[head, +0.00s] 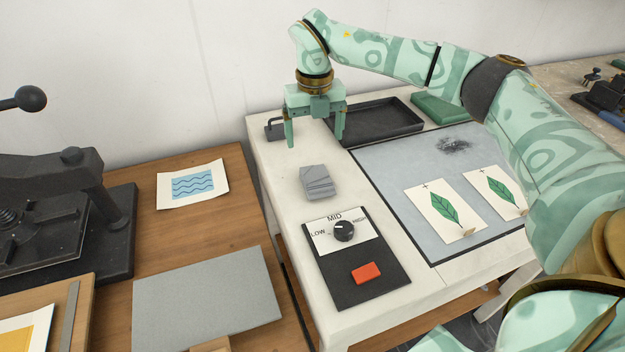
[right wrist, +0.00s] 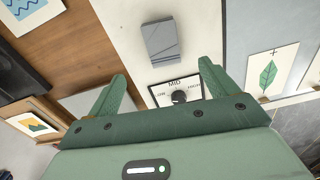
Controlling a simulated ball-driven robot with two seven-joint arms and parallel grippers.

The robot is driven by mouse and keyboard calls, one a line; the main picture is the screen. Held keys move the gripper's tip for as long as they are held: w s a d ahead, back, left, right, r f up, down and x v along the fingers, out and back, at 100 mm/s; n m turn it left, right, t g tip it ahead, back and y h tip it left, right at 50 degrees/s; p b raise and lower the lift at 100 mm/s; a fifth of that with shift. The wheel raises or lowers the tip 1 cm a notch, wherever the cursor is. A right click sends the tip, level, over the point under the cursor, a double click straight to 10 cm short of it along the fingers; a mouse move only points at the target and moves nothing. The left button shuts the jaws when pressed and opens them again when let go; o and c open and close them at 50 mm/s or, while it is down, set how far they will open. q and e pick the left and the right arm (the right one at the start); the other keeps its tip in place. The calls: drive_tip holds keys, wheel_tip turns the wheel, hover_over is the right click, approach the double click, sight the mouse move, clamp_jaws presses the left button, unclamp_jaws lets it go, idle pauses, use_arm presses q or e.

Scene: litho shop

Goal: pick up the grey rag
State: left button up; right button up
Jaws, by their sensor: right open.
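The grey rag (head: 318,183) is a folded, roughly square cloth lying on the white table, above the control box. It also shows in the right wrist view (right wrist: 162,41), beyond and between the fingers. My right gripper (head: 317,142) is open and empty, fingers pointing down, above the table and behind the rag in the head view. It appears apart from the rag. In the right wrist view its two green fingers (right wrist: 161,84) are spread wide. My left gripper is not in view.
A control box (head: 375,291) with a dial and red button sits in front of the rag. A black tray (head: 415,122) lies behind, beside a grey slab (head: 390,170) with leaf prints. A wooden table (head: 215,228) with a black press (head: 115,245) is at left.

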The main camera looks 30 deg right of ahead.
drive_tip(key=b, duration=0.2)
hover_over(317, 177)
drive_tip(key=f, duration=0.6)
drive_tip(key=shift+w+a+f, duration=0.2)
drive_tip(key=shift+w+f, duration=0.1)
drive_tip(key=shift+f, duration=0.5)
drive_tip(key=f, duration=0.1)
drive_tip(key=f+b, duration=0.1)
drive_tip(key=f, duration=0.1)
drive_tip(key=f+b, duration=0.1)
drive_tip(key=shift+s+d+f, duration=0.2)
drive_tip(key=shift+s+f, duration=0.1)
drive_tip(key=shift+f, duration=0.35)
drive_tip(key=shift+r, duration=0.1)
drive_tip(key=c, duration=1)
